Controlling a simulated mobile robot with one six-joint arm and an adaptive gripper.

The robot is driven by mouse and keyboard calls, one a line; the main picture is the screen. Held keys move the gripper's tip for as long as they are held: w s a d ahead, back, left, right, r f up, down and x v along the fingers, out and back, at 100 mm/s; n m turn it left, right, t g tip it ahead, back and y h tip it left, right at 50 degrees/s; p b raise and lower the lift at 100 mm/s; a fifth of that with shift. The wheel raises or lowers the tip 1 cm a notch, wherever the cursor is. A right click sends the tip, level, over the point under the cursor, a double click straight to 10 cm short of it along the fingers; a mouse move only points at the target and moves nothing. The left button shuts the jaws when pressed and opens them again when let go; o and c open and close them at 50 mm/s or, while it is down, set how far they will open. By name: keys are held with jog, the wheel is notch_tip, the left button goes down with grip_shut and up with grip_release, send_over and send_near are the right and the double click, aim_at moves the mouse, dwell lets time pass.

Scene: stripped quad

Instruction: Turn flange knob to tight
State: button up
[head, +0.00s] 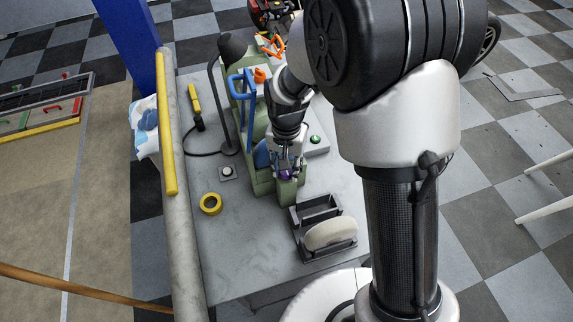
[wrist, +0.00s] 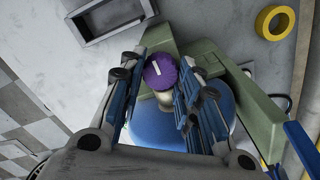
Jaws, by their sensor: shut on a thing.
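The flange knob (wrist: 160,71) is purple and round with a short white mark on its face. It sits on a pale shaft in front of a blue round disc (wrist: 190,108) on a green machine (wrist: 258,107). My gripper (wrist: 163,78) is shut on the knob, with one blue-padded finger on each side of it. In the head view the purple knob (head: 287,174) shows small under my gripper (head: 284,163), at the near end of the green machine (head: 262,186). The fingers hide part of the knob's sides and the disc.
A dark rack (head: 310,213) holding a white disc (head: 331,233) stands near the bench front. A yellow tape roll (head: 211,204) and a small button box (head: 227,173) lie left of the machine. A lamp (head: 231,47) and blue handle (head: 246,86) rise behind. The front-left bench (head: 241,259) is clear.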

jog(key=o, duration=0.8)
jog(key=shift+r, duration=0.15)
notch_tip(320, 180, up, 12)
jog(key=shift+f, duration=0.1)
dwell(0.4)
jog(key=s+d+r+n+t, duration=0.1)
jog(key=s+d+r, duration=0.2)
jog(key=s, duration=0.3)
jog(key=s+d+r+n+t, duration=0.1)
jog(key=s+d+r+t, duration=0.1)
jog(key=s+d, duration=0.3)
jog(key=s+d+r+n+t, duration=0.1)
jog(key=s+d+r, duration=0.3)
jog(key=s, duration=0.5)
jog(key=shift+d+r+n+t, duration=0.3)
jog(key=shift+r+n, duration=0.1)
jog(key=shift+r, duration=0.15)
